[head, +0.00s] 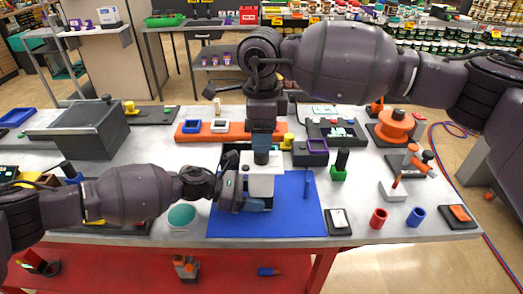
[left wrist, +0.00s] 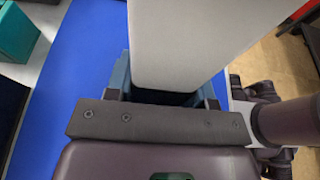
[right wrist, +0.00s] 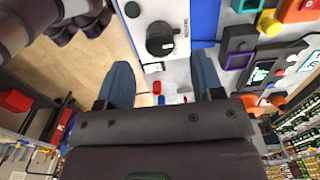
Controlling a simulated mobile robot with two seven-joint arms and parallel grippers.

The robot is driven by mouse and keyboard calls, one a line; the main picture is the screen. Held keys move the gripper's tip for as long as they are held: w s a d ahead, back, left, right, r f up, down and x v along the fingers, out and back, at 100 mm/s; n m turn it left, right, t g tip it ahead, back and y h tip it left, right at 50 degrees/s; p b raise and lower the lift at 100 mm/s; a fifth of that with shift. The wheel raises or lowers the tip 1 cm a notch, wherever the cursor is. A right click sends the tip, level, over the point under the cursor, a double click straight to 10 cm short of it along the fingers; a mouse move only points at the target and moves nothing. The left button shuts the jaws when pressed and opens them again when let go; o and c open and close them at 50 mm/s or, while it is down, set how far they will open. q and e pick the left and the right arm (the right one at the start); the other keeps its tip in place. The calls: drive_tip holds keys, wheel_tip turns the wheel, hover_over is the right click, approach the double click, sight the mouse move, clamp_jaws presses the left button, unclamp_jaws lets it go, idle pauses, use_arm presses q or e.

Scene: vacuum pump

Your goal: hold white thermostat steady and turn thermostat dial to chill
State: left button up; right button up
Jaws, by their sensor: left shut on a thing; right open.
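The white thermostat (head: 262,187) stands on the blue mat (head: 297,215) in the head view. My left gripper (head: 240,192) is shut on its body from the left; the left wrist view shows the white casing (left wrist: 190,45) between the jaws. In the right wrist view the thermostat face (right wrist: 142,22) shows a round black dial (right wrist: 160,40) with small lettering beside it, too small to read surely. My right gripper (right wrist: 162,80) is open and points down above the thermostat, its blue fingers spread to either side below the dial in the picture, not closed on it. In the head view the right gripper (head: 262,150) hides the dial.
A blue upright pin (head: 307,185) stands on the mat right of the thermostat. A green-based black knob (head: 340,165), a white device (head: 339,220), red cup (head: 378,218) and blue cup (head: 416,216) stand farther right. An orange tray (head: 240,130) lies behind.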

sight(261, 156)
drive_tip(key=shift+f, duration=2.55)
drive_tip(key=shift+c, duration=0.2)
drive_tip(key=c, duration=0.9)
drive_tip(key=shift+m, duration=0.3)
drive_tip(key=m, duration=0.5)
drive_tip(key=shift+m, duration=0.3)
drive_tip(key=m, duration=0.5)
drive_tip(key=shift+m, duration=0.3)
